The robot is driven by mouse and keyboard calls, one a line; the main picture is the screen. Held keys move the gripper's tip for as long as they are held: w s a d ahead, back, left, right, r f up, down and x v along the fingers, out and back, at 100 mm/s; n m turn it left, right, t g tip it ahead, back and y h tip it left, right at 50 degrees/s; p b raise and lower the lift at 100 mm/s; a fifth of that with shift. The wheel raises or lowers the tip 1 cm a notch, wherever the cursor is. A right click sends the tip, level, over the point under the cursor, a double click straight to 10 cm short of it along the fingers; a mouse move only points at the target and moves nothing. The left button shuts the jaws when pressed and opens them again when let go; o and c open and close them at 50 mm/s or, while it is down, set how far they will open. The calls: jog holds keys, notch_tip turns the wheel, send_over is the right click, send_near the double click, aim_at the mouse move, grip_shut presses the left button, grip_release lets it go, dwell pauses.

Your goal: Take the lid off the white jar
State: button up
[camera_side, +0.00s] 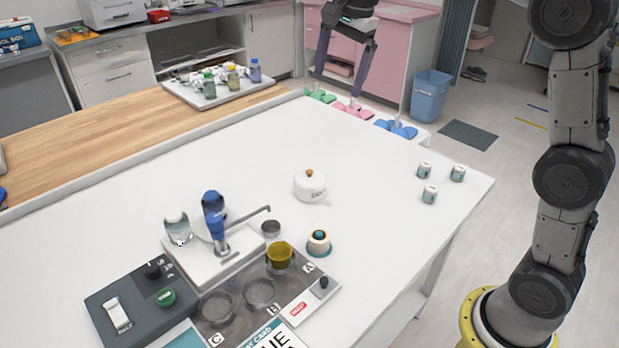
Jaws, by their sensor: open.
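The white jar (311,190) stands upright on the white table, right of the middle. It has dark lettering on its side. Its white lid (310,178) with a round orange-brown knob is on top. My gripper (337,84) is at the top of the view, beyond the jar and near the table's far end. Its two long dark fingers are spread apart and point down, with nothing seen between them. It is well apart from the jar.
A small round teal-and-cream container (319,242) stands in front of the jar. A dispenser with a metal spout (220,235) is to its left. Several small cans (430,194) stand at the right. Green, pink and blue items (352,108) lie below my gripper. Table around the jar is clear.

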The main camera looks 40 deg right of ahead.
jog(key=w+d+f+m+g, duration=0.1)
jog(key=w+f, duration=0.4)
jog(key=w, duration=0.1)
jog(key=g, duration=0.2)
send_over(310, 171)
jog(key=f, duration=1.9)
jog(key=shift+d, duration=0.25)
jog(key=shift+w+a+f, duration=0.1)
jog(key=shift+a+f, duration=0.05)
jog(key=shift+f, duration=1.3)
jog(key=shift+a+f, duration=0.1)
jog(key=shift+f, duration=1.35)
